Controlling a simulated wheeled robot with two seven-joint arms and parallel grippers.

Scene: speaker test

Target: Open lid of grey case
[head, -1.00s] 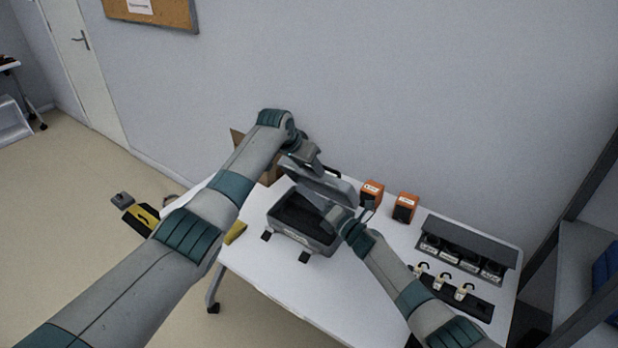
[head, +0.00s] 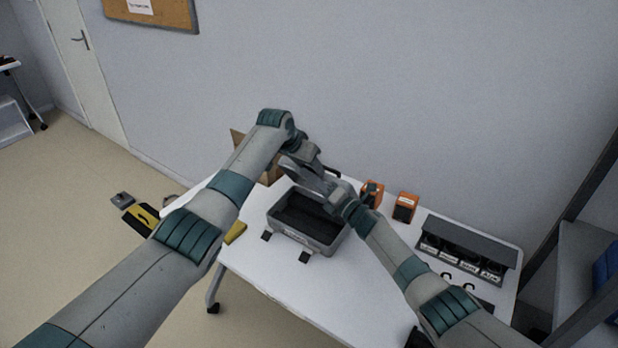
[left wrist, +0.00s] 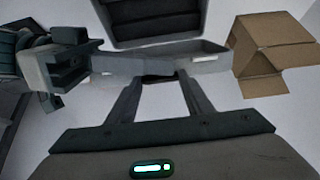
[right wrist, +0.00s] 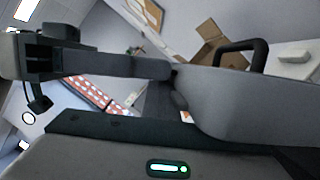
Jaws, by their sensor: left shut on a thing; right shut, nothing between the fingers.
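The grey case (head: 300,238) stands on the white table, its dark inside exposed. Its lid (head: 304,174) is raised at the back and partly hidden by my grippers. The lid's broad grey face (right wrist: 240,108) fills the right of the right wrist view. My left gripper (head: 318,170) is shut on the lid's edge, and the left wrist view shows its fingers (left wrist: 160,80) meeting the lid (left wrist: 205,62). My right gripper (head: 335,188) is shut and empty beside the lid's right end, above the case's back right. Whether it touches the lid cannot be told.
An open cardboard box (left wrist: 270,50) stands behind the case. Orange boxes (head: 405,206) and a dark rack (head: 465,248) are to the right. A yellow item (head: 235,232) lies at the left table edge. The table (head: 300,285) before the case is clear.

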